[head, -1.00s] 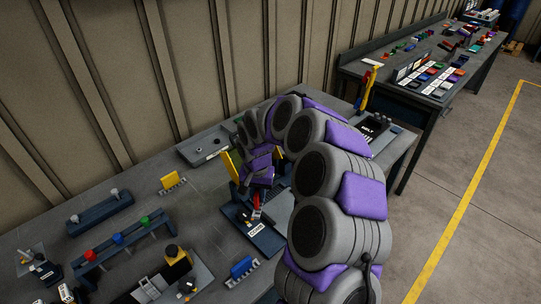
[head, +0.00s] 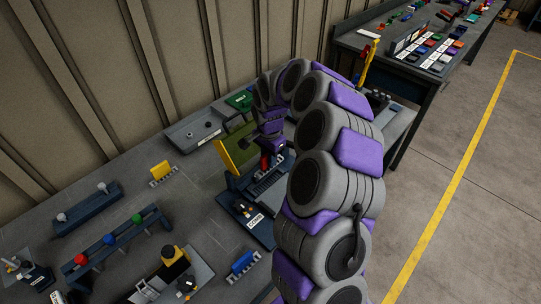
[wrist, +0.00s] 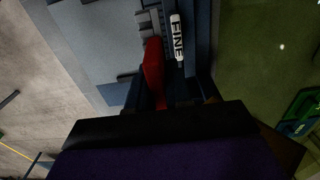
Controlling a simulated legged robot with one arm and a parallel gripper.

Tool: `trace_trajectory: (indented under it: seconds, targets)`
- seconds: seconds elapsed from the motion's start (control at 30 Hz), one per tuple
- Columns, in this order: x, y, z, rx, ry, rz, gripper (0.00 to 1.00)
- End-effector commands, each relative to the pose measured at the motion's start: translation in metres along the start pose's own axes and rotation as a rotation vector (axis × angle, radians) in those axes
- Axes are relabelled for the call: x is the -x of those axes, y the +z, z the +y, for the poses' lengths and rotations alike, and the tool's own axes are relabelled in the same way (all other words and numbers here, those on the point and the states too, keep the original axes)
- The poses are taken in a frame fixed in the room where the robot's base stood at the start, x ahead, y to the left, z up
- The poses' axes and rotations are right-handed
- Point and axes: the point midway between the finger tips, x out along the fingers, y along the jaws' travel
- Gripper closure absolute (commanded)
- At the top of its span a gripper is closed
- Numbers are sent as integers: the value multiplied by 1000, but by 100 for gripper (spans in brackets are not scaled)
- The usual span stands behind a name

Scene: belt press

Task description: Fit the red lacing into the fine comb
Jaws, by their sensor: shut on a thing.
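The red lacing (head: 266,161) is held by my gripper (head: 272,146) over the dark belt press (head: 268,184) on the near bench. In the wrist view, the red lacing (wrist: 154,68) stands out from between the dark jaws of my gripper (wrist: 160,102). Its far end lies beside the white label reading FINE (wrist: 177,38), next to the grey toothed block of the fine comb (wrist: 147,27). I cannot tell whether the lacing touches the comb. In the head view my arm and gripper largely hide the comb.
A yellow panel (head: 237,150) stands just left of my gripper. A blue toothed piece (head: 244,263) and a yellow one (head: 162,173) lie on the bench. A rack with red, blue and green knobs (head: 122,237) is at left. A grey tray (head: 192,130) lies behind.

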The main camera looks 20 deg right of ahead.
Motion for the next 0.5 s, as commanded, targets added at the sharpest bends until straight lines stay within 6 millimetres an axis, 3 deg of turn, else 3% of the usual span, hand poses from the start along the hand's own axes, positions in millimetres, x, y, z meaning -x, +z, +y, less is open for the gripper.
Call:
trace_trajectory:
  seconds: [0.2,0.5]
  targets:
    - [-31,1,1,1,7,0,100]
    - [-33,-3,2,0,1,-5,100]
